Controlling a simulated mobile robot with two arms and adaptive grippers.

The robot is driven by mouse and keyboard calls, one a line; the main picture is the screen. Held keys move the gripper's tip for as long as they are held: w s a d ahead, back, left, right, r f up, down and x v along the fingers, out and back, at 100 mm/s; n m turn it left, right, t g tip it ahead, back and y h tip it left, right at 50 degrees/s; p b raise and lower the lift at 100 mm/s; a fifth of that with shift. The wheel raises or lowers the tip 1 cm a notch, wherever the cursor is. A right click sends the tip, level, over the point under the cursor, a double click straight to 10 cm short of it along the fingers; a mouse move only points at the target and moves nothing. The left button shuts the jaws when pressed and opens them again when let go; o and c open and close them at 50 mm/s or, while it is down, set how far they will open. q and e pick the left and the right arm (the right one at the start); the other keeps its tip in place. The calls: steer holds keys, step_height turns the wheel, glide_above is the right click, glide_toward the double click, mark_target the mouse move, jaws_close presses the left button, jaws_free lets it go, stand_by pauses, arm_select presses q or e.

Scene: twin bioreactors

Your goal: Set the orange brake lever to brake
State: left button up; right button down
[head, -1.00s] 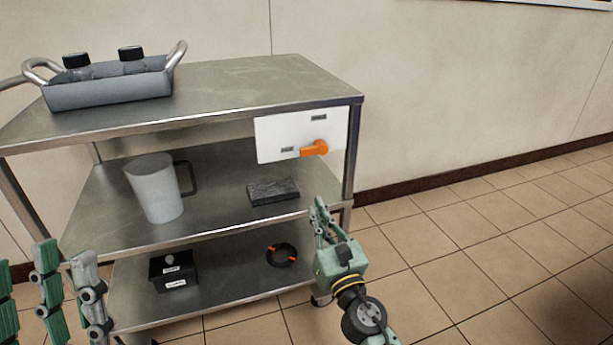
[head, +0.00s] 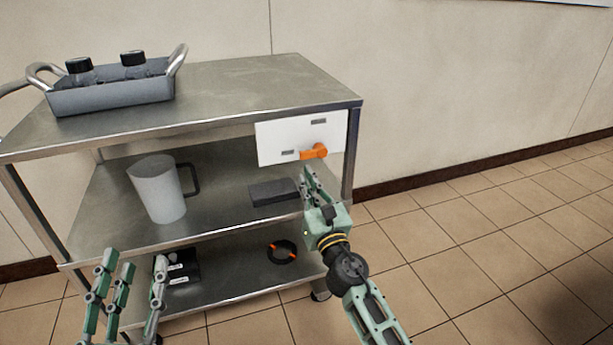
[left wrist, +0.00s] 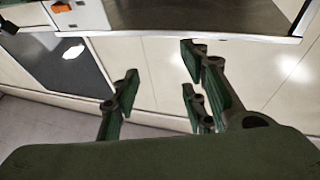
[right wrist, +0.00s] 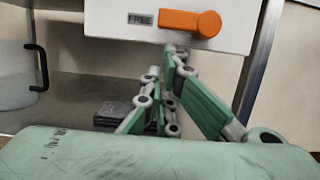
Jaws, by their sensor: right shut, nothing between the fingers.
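The orange brake lever (head: 314,152) is mounted on a white panel (head: 283,139) at the right end of the cart. In the right wrist view the lever (right wrist: 190,22) lies roughly horizontal, its tip pointing left at a label (right wrist: 141,18) that reads FREE. A second label (head: 318,121) sits higher on the panel, too small to read. My right gripper (head: 306,171) is shut and empty, just below the lever and apart from it. My left gripper (head: 135,258) is open and empty in front of the lower shelf at the left; its fingers also show in the left wrist view (left wrist: 165,85).
The steel cart's top (head: 240,85) carries a grey tray (head: 112,97) with black-capped bottles. A pitcher (head: 160,190) and a dark block (head: 272,193) stand on the middle shelf. A black box (head: 184,267) and a ring (head: 282,251) are below. Floor right of the cart is clear.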

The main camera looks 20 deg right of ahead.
arm_select(q)
steer(key=shift+w+a+f+g+y, duration=0.1)
steer(key=shift+w+f+g+y, duration=0.1)
steer(key=shift+f+g, duration=0.6)
steer(key=shift+w+a+f+g+y, duration=0.1)
steer(key=shift+w+f+g, duration=0.15)
steer(key=shift+f, duration=1)
steer(key=shift+p, duration=0.3)
